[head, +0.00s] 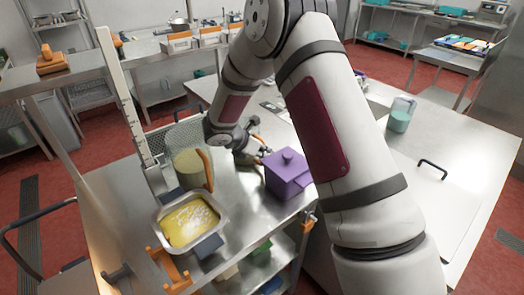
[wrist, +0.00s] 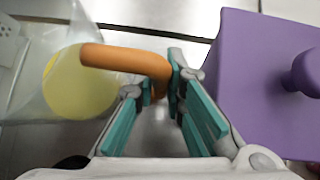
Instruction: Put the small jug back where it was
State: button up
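A clear jug (head: 187,143) with pale yellow contents and an orange handle (head: 206,171) stands upright behind a metal tray. In the wrist view the clear jug (wrist: 28,90) is at left, its orange handle (wrist: 125,59) reaching right to my fingertips. My gripper (wrist: 164,88) has its teal-padded fingers a little apart, with the handle's end at the gap. I cannot tell whether they grip it. In the head view my gripper (head: 243,156) is between the jug and a purple lidded box, partly hidden. Another clear jug (head: 400,114) with teal contents stands at right.
The purple box (head: 287,178) is close to my gripper's right; it also fills the right of the wrist view (wrist: 255,90). The tray (head: 165,236) holds yellow liquid. A tall white post (head: 125,95) stands left of the jug. The right counter (head: 437,170) has free room.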

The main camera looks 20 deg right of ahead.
jog(key=shift+o, duration=0.5)
jog(key=shift+r, duration=0.2)
jog(key=v, duration=1.2)
jog(key=s+d+r+m, duration=0.3)
jog(key=s+r+m, duration=0.2)
jog(key=s+r, duration=0.15)
jog(key=s+a+r+m+y, duration=0.1)
jog(key=s+r+m+y, duration=0.1)
jog(key=s+m, duration=0.4)
jog(key=s+a+r+m+t+y, duration=0.1)
jog(key=s+r+m+y, duration=0.2)
jog(key=s, duration=0.8)
jog(key=s+a+r+m+y, duration=0.1)
jog(key=s+r+m+y, duration=0.2)
jog(key=s+m, duration=0.6)
jog(key=shift+s+r, duration=0.2)
jog(key=shift+r, duration=1.15)
jog(key=shift+a, duration=0.1)
